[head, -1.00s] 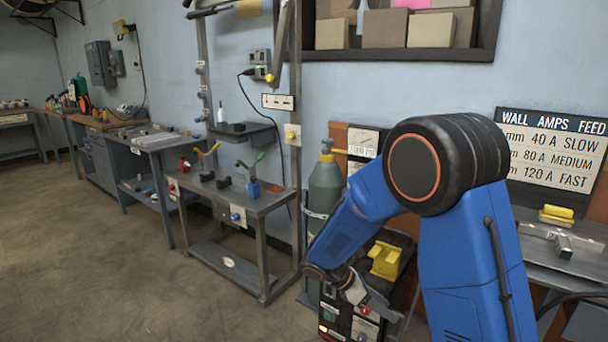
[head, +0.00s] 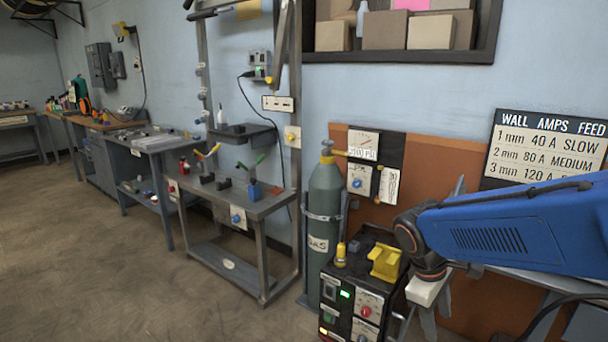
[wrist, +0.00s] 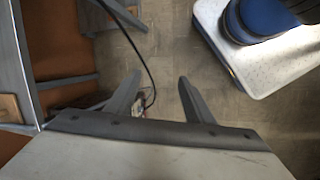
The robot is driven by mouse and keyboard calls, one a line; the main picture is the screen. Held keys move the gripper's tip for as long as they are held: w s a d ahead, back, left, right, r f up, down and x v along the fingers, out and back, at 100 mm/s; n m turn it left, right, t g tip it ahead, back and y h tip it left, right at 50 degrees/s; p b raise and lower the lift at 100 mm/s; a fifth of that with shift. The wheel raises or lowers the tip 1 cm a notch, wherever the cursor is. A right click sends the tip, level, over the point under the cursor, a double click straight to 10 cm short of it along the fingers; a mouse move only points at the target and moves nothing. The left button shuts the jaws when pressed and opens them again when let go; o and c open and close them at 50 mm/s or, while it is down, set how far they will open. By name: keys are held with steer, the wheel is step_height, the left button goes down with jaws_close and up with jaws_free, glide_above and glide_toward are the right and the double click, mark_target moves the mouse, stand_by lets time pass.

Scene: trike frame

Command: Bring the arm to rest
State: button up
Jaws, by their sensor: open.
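My arm reaches in from the right edge of the head view, with its blue link lying nearly level. My gripper (head: 418,322) hangs below the dark wrist joint, just right of the black welding machine in the picture. In the wrist view the two grey fingers of my gripper (wrist: 160,98) stand well apart. The fingertips are partly cut off or hard to make out in the head view.
The welding machine (head: 350,305) carries a yellow holder (head: 384,262). A grey gas cylinder (head: 325,195) stands behind it. A metal workbench (head: 255,208) is to the left. A dark cable (wrist: 140,55) runs near the fingers. Open floor (head: 110,260) lies at the left.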

steer(key=s+r+m+t+y, duration=0.3)
steer(key=s+m, duration=0.5)
steer(key=s, duration=0.4)
steer(key=shift+a+r+m+t+y, duration=0.3)
steer(key=shift+a+r+t, duration=0.05)
steer(key=shift+r+t, duration=0.5)
